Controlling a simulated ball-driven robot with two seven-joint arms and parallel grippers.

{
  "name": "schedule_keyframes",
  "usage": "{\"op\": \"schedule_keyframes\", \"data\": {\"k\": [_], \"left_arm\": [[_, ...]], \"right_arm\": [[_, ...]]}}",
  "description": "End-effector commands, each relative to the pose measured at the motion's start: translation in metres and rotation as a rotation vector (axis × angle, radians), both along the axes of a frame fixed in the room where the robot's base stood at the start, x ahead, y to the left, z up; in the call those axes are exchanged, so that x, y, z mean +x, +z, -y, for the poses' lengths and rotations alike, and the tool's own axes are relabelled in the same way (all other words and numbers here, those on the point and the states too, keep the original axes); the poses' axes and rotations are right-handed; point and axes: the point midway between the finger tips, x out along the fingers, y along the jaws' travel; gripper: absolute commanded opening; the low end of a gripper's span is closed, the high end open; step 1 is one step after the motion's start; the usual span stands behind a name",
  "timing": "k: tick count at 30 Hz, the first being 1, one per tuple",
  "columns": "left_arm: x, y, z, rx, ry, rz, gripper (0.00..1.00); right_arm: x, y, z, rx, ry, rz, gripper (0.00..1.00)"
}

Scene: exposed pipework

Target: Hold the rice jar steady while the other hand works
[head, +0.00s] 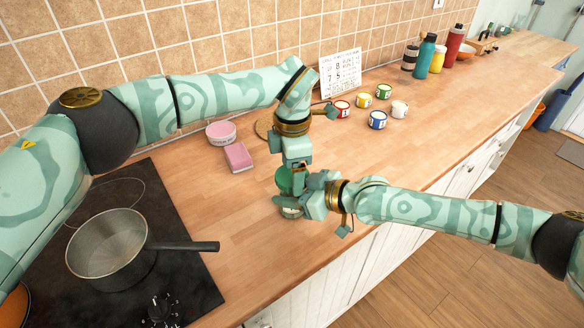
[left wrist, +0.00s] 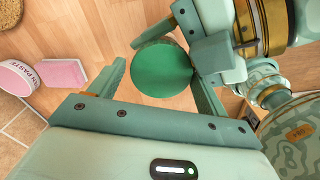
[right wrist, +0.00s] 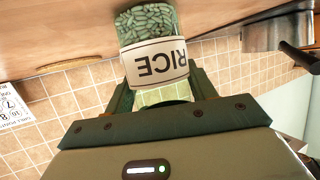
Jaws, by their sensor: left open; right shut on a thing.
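The rice jar (head: 291,212) stands on the wooden counter, mostly hidden by my grippers in the head view. In the right wrist view the jar (right wrist: 155,57) appears upside down, with a white RICE label and greenish grains in its lower part. My right gripper (head: 306,197) is shut on the jar from the side, a finger on each side of it. The jar's round green lid (left wrist: 162,68) shows in the left wrist view. My left gripper (head: 297,174) points down over the lid and is open, its fingers on either side. Whether they touch the lid I cannot tell.
A pink tin (head: 221,132) and a pink block (head: 239,157) lie to the left of the jar. A pan (head: 106,243) sits on the black hob, its handle towards the jar. The front counter edge is close.

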Motion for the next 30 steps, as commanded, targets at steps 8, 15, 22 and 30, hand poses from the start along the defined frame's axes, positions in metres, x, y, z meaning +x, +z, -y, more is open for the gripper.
{"op": "schedule_keyframes", "data": {"k": [8,15,22,30], "left_arm": [[-0.003,0.04,0.004,-0.006,-0.003,-0.005,0.85],[-0.001,0.059,0.004,-0.008,-0.194,-0.003,0.84],[-0.001,0.07,0.003,-0.008,-0.396,-0.005,0.84],[-0.001,0.026,0.002,-0.007,-0.404,-0.007,0.84]], "right_arm": [[0.001,-0.001,0.001,-0.003,-0.001,0.0,0.0],[0.0,-0.001,0.0,-0.002,-0.001,0.0,0.0],[0.0,-0.001,0.0,-0.002,0.0,0.0,0.0],[0.0,0.0,0.0,-0.001,0.0,0.0,0.0]]}}
